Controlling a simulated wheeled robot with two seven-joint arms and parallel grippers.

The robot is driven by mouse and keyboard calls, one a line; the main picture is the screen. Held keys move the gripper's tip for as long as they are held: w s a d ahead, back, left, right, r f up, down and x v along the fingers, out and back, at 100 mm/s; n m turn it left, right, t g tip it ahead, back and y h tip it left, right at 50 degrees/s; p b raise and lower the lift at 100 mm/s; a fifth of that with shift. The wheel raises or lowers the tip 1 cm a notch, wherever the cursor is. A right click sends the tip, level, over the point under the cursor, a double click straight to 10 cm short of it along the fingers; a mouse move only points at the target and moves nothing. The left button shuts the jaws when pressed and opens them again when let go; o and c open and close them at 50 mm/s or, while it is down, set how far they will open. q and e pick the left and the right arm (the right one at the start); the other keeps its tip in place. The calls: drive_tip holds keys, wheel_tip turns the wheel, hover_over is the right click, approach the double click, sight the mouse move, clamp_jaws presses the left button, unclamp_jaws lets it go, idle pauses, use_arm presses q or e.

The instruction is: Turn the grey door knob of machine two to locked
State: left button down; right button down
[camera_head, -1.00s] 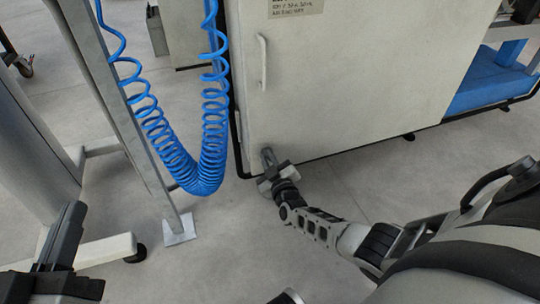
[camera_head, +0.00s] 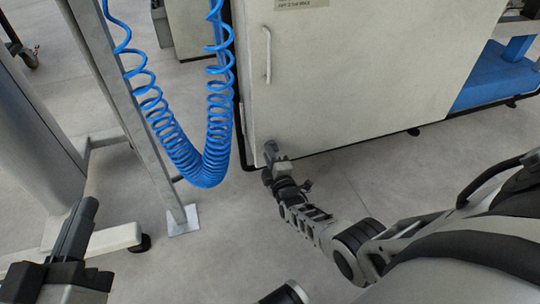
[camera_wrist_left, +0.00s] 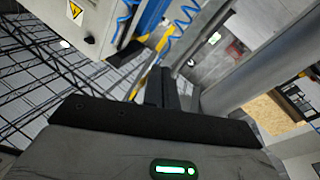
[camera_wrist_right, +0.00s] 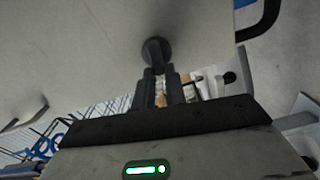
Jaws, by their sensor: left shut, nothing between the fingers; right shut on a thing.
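The pale cabinet door (camera_head: 350,80) of the machine fills the top of the head view. The knob (camera_wrist_right: 156,50) is a dark round piece on the pale panel in the right wrist view. My right gripper (camera_wrist_right: 160,88) is shut on it, with both fingertips at the knob. In the head view my right gripper (camera_head: 271,148) is at the door's lower left corner and hides the knob. Locked or unlocked marks are not visible. My left gripper (camera_head: 88,206) is shut and empty at the lower left, away from the door; its closed fingers show in the left wrist view (camera_wrist_left: 170,85).
A vertical door handle (camera_head: 267,55) is above my right gripper. A coiled blue hose (camera_head: 205,165) hangs left of the door beside a metal post (camera_head: 125,110) with a foot plate. A blue-decked table (camera_head: 495,80) is at the right.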

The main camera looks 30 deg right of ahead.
use_arm(q)
drive_tip(key=shift+w+r+m+h, duration=0.1)
drive_tip(key=shift+r+m+h, duration=0.2)
use_arm(e)
drive_tip(key=shift+f+n, duration=0.2)
drive_tip(key=shift+n, duration=0.7)
use_arm(q)
drive_tip(key=shift+r, duration=0.1)
use_arm(e)
drive_tip(key=c, duration=1.4)
unclamp_jaws()
drive_tip(key=shift+c, duration=0.2)
